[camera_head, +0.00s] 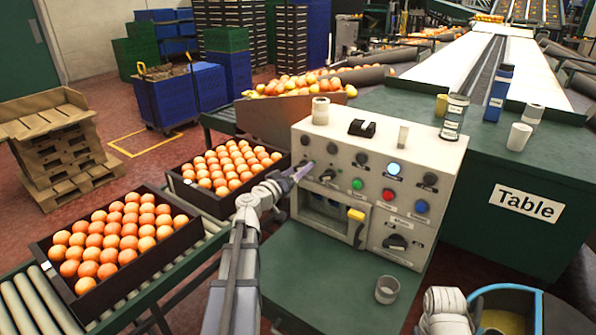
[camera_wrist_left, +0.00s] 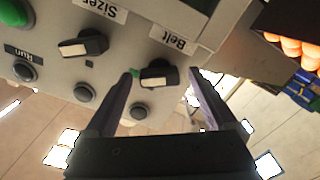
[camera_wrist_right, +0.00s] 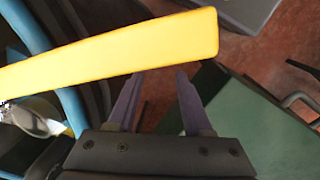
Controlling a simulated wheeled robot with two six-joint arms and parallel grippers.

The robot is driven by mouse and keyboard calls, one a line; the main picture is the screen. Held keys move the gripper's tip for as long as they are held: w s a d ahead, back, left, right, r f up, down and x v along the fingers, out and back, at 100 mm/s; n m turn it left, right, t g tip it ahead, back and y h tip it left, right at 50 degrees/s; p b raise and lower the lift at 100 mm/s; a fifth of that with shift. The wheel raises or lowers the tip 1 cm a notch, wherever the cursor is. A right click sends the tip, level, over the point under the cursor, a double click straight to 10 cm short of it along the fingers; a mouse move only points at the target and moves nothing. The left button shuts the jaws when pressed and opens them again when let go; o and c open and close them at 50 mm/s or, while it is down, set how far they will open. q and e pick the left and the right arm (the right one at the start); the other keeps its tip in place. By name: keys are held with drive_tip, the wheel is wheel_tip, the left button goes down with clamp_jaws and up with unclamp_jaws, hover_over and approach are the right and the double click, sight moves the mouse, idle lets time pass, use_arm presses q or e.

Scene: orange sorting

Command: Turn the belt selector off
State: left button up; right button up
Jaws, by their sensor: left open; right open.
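The belt selector (camera_wrist_left: 160,75) is a black knob with a pale bar, under a "Belt" label in the left wrist view. Its bar lies roughly level in that picture, and a small green mark sits at its left. My left gripper (camera_wrist_left: 162,74) is open, with one finger on each side of the knob; I cannot tell whether they touch it. In the head view my left gripper (camera_head: 303,172) is at the left part of the grey control panel (camera_head: 350,146) and largely hides the knob. My right gripper (camera_wrist_right: 158,76) is open and empty in the right wrist view.
The sizer selector (camera_wrist_left: 82,45) is beside the belt selector, and the round run button (camera_wrist_left: 22,70) is farther left. A yellow bar (camera_wrist_right: 110,53) crosses the right wrist view. Crates of oranges (camera_head: 55,255) lie on rollers at left.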

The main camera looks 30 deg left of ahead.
use_arm(q)
drive_tip(key=shift+c, duration=0.3)
drive_tip(key=c, duration=1.3)
drive_tip(key=n, duration=0.5)
drive_tip(key=shift+n, duration=0.4)
drive_tip(key=n, duration=0.5)
drive_tip(key=shift+n, duration=0.7)
drive_tip(key=o, duration=1.4)
drive_tip(key=shift+c, duration=0.2)
